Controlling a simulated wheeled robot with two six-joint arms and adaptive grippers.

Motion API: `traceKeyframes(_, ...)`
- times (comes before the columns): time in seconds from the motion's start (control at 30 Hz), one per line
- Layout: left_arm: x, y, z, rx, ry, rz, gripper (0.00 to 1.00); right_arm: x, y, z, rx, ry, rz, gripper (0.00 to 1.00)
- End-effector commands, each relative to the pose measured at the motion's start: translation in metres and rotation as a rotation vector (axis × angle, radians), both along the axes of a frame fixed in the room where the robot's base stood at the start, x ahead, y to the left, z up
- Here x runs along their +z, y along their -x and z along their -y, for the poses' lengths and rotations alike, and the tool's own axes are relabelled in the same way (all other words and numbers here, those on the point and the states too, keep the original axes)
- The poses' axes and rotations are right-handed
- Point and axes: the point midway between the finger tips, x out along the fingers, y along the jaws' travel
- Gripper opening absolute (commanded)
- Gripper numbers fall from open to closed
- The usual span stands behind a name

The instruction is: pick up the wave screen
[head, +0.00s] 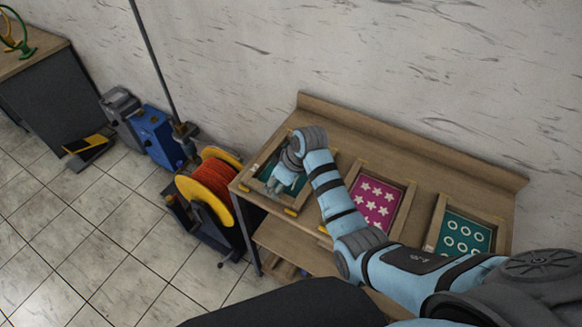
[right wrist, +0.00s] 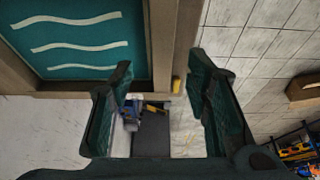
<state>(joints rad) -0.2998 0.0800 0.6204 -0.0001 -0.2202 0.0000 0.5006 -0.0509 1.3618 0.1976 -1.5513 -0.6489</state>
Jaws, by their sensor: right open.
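The wave screen (head: 265,174) lies at the left end of the wooden table in the head view, partly hidden by my right gripper (head: 285,184). In the right wrist view the wave screen (right wrist: 80,47) is teal with white wavy lines in a wooden frame. There my right gripper (right wrist: 164,76) is open and empty, its two dark fingers apart. A wooden side bar of the frame shows between and beyond the fingertips. I cannot tell whether the fingers reach around it. My left gripper is not in view.
A pink star screen (head: 374,201) and a teal circle screen (head: 465,236) lie farther right on the wooden table (head: 420,155). A yellow reel with orange cord (head: 212,185) stands on the floor left of the table. A raised back board edges the table along the wall.

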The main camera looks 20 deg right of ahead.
Motion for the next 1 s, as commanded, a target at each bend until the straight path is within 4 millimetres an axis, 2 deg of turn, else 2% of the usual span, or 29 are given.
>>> traceKeyframes(0.1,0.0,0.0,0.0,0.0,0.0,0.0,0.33,-0.025,0.001,-0.004,0.0,0.001,-0.006,0.44)
traceKeyframes(0.2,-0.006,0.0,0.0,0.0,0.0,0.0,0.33,-0.04,-0.005,-0.007,-0.001,0.0,-0.002,0.44)
traceKeyframes(0.43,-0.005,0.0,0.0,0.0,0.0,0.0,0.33,-0.043,-0.006,-0.008,-0.001,0.001,0.0,0.44)
traceKeyframes(0.7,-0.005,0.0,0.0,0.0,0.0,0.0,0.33,-0.043,-0.006,-0.008,-0.001,0.001,0.0,0.03)
traceKeyframes(0.73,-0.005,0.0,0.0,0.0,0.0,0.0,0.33,-0.043,-0.006,-0.008,-0.001,0.001,0.0,0.0)
traceKeyframes(1.0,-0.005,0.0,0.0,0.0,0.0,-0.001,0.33,-0.042,-0.007,-0.008,-0.001,0.0,0.0,0.0)
